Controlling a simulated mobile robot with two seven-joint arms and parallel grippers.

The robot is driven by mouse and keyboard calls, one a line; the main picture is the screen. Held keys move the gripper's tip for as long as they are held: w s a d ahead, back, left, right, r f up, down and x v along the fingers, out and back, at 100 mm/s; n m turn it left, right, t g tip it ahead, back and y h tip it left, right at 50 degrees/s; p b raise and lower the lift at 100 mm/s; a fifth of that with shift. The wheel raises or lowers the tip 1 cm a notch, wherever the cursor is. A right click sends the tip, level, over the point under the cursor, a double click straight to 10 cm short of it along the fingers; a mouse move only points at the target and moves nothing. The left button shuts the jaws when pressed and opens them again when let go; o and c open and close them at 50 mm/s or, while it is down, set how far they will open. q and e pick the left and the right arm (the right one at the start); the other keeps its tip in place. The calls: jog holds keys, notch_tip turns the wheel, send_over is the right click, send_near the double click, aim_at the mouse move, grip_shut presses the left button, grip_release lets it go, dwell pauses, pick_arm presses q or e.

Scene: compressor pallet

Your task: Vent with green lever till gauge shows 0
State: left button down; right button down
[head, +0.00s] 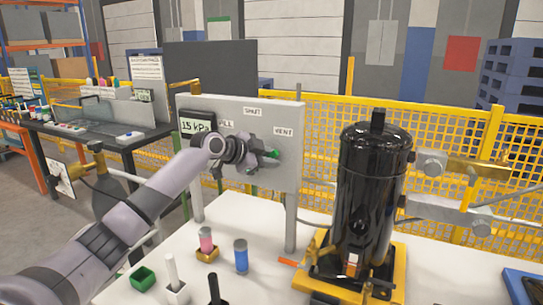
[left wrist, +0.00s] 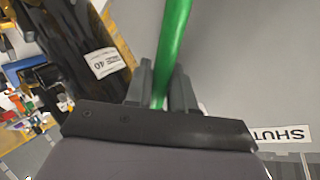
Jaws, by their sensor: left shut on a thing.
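The gauge display (head: 196,126) at the panel's upper left reads 15 kPa. The grey panel (head: 225,105) carries the labels FILL, SHUT (head: 252,111) and VENT (head: 283,132). My left gripper (head: 264,153) is at the panel, shut on the green lever (head: 273,154), whose tip shows below the VENT label. The arm and gripper hide the lever's pivot. In the left wrist view the green lever (left wrist: 176,40) runs between the two fingers (left wrist: 162,88), and the SHUT label (left wrist: 281,134) lies at the right. My right gripper is not in view.
A black compressor (head: 370,190) stands on a yellow base right of the panel. On the white table (head: 240,280) are a blue cylinder (head: 241,257), a pink cylinder (head: 206,240) and a green box (head: 143,278). A yellow mesh fence (head: 315,140) runs behind.

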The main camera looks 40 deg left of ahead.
pick_arm(q)
jog(key=shift+d+f, duration=0.1)
jog(key=shift+f, duration=0.05)
dwell(0.5)
jog(key=c, duration=1.1)
grip_release()
jog(key=b+v, duration=0.1)
jog(key=v, duration=0.6)
jog(key=shift+b, duration=0.35)
jog(key=shift+d, duration=0.1)
